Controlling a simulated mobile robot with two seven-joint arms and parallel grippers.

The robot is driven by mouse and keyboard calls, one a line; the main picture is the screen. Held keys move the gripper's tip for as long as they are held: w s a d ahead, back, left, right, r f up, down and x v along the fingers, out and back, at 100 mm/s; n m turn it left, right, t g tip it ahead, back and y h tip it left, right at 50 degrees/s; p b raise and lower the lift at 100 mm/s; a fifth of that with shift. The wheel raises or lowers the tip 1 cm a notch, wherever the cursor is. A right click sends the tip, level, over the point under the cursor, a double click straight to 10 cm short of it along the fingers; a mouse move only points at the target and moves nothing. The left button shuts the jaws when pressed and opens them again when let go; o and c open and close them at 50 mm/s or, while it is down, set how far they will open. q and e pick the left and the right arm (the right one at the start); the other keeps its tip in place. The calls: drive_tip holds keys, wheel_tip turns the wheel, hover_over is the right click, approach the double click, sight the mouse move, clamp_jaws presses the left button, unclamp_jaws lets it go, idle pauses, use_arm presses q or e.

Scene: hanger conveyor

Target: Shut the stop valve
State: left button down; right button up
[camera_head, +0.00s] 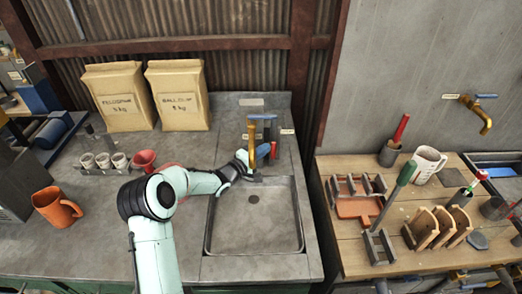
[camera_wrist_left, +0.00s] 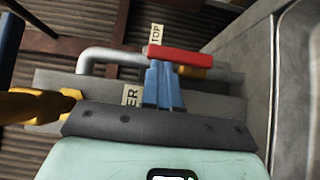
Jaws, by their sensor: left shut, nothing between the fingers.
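The stop valve's red lever (camera_head: 273,150) is at the back of the sink, to the right of the brass tap. In the left wrist view the red lever (camera_wrist_left: 187,55) lies crosswise in front of a grey pipe (camera_wrist_left: 105,54), by a label (camera_wrist_left: 156,34) partly reading "TOP". My left gripper (camera_head: 262,151) is shut and empty. Its blue fingertips (camera_wrist_left: 161,72) are close to the lever's near side; whether they touch it I cannot tell. My right gripper is not in view.
The brass tap (camera_head: 252,134) with its blue lever (camera_head: 262,116) stands left of my gripper. The sink basin (camera_head: 230,235) is empty. Paper bags (camera_head: 118,97), a red funnel (camera_head: 144,158) and an orange mug (camera_head: 56,207) stand left. A wooden bench (camera_head: 330,172) with tools is right.

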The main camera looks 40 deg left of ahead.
use_arm(q)
drive_tip(key=shift+w+d+r, duration=0.2)
drive_tip(key=shift+d+r, duration=0.1)
idle(0.5)
drive_tip(key=shift+w+d+r+p, duration=0.3)
drive_tip(key=shift+w+d, duration=0.1)
drive_tip(key=shift+d, duration=0.05)
drive_tip(key=shift+w+d, duration=0.95)
drive_tip(key=shift+d, duration=0.15)
drive_tip(key=shift+w+d, duration=0.1)
